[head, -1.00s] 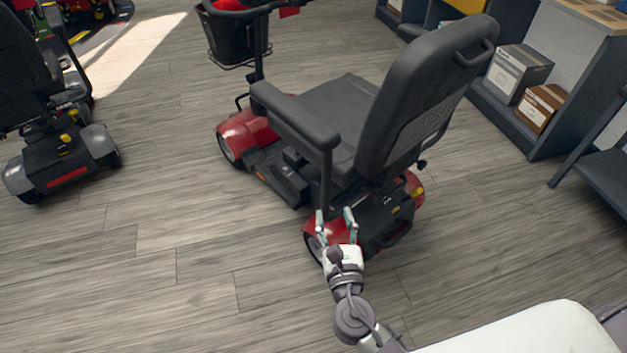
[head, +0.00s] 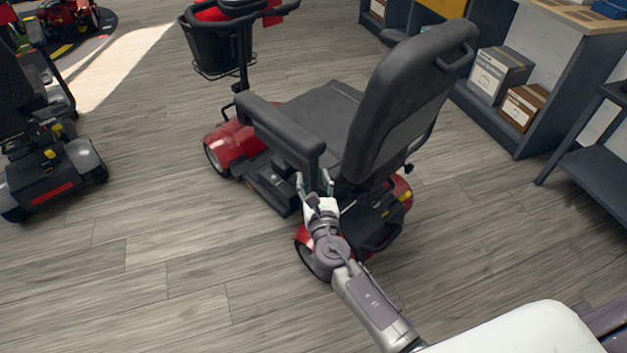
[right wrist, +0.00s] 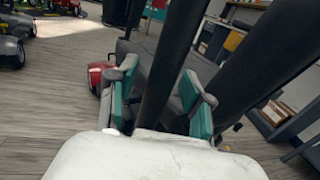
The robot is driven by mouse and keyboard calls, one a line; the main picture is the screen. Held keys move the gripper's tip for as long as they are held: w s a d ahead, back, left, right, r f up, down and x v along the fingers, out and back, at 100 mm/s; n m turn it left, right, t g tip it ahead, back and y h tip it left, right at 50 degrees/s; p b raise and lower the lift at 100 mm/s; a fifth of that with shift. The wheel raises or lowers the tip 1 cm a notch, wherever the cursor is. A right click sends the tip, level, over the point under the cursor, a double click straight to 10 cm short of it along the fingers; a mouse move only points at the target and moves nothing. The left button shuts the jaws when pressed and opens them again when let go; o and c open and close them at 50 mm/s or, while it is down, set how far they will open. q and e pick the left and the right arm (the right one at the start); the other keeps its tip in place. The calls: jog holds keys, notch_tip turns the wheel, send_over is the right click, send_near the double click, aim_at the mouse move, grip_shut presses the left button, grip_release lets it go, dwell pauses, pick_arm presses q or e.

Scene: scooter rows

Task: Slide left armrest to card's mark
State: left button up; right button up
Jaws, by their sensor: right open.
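The red scooter (head: 229,140) stands with its backrest (head: 408,100) toward me. Its left armrest (head: 280,130) is a black pad lying level beside the seat, on a dark upright post at its rear end. My right gripper (head: 314,184) is open just under the pad's rear end. In the right wrist view, a dark post (right wrist: 168,75) stands between the green-padded fingers of this gripper (right wrist: 160,82). I cannot tell whether either finger touches it. No card or mark is visible. My left gripper is out of view.
Another scooter (head: 55,165) stands at the left. Shelving with cardboard boxes (head: 500,75) runs along the right, with a dark low shelf unit (head: 595,170) nearer. The wood floor (head: 150,235) between the scooters is clear.

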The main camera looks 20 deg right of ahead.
jog(key=shift+c, duration=0.4)
grip_shut()
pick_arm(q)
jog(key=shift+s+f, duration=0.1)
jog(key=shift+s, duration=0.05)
pick_arm(e)
jog(key=shift+w+d, duration=0.1)
jog(key=shift+d, duration=0.2)
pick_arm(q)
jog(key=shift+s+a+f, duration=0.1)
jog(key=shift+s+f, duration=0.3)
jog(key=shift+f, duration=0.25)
pick_arm(e)
jog(key=d, duration=0.1)
jog(key=w+d, duration=0.1)
jog(key=d, duration=0.1)
jog(key=shift+w+d+r, duration=0.15)
jog(key=shift+w+d, duration=0.1)
jog(key=shift+w, duration=0.1)
